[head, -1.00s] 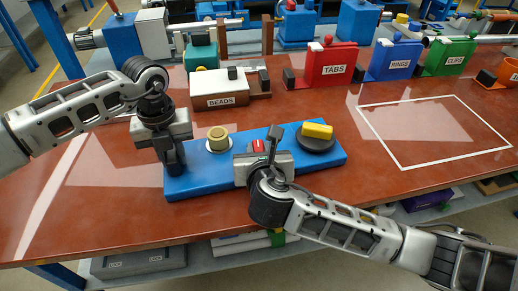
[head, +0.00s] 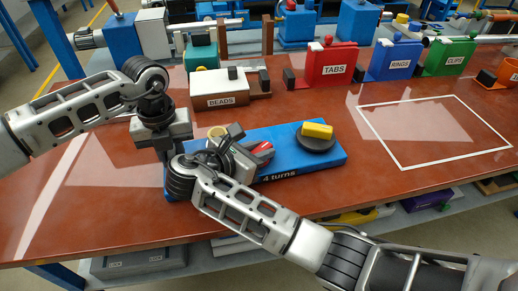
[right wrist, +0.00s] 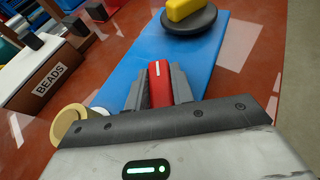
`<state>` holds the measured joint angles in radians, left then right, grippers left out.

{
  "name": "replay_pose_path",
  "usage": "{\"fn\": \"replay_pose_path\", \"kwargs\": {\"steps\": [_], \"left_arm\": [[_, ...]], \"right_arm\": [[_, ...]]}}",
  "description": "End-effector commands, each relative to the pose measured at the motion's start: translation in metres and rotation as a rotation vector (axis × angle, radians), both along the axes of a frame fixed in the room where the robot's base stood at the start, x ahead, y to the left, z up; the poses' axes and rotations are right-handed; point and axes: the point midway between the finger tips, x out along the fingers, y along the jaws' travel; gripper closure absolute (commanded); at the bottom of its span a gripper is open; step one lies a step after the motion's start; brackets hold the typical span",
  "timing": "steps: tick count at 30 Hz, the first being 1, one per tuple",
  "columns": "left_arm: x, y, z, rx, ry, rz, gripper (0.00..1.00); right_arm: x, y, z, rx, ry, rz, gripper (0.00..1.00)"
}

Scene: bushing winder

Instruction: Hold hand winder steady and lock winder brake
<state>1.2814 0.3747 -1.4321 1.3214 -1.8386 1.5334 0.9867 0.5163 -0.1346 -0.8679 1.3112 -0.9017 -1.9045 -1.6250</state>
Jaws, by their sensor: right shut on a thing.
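The hand winder is a blue base (head: 325,165) on the table, marked "4 turns". A black disc (head: 318,146) with a yellow knob (head: 317,130) sits at its right end. A tan bushing (head: 217,133) stands towards its left, partly hidden by my right gripper; it also shows in the right wrist view (right wrist: 68,120). My right gripper (head: 258,153) is shut on the red brake lever (right wrist: 159,85), low over the base's middle. My left gripper (head: 168,150) points down at the base's left end. Its fingertips are hidden behind my right wrist, so its grip is unclear.
A "BEADS" box (head: 222,88) stands behind the winder. Red "TABS" (head: 333,66), blue "RINGS" (head: 397,62) and green "CLIPS" (head: 447,57) boxes stand at the back right. A white outlined area (head: 436,135) on the right is empty.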

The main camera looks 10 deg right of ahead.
Motion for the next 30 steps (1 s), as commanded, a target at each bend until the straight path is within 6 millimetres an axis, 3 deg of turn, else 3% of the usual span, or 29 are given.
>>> {"fn": "replay_pose_path", "kwargs": {"steps": [9,26,27,29,30], "left_arm": [[-0.0001,-0.0001,0.0004,0.0,0.0,-0.002,1.0],[0.0,0.0002,0.0004,0.0,0.0,-0.001,1.0],[0.0,0.0002,0.0004,0.0,0.0,-0.001,1.0],[0.0001,0.0003,0.0004,0.0,0.0,-0.001,1.0],[0.0001,0.0003,0.0003,0.001,0.0,-0.001,1.0]], "right_arm": [[0.0003,-0.0005,-0.0004,0.0,0.001,-0.135,0.99],[-0.0004,-0.0009,-0.0005,-0.002,0.001,-0.166,0.99],[-0.0004,-0.0009,-0.0005,-0.002,0.001,-0.166,0.74],[-0.0004,-0.0008,-0.0005,-0.002,0.001,-0.166,0.57],[-0.0003,-0.0008,-0.0005,-0.002,0.001,-0.166,0.55]]}}
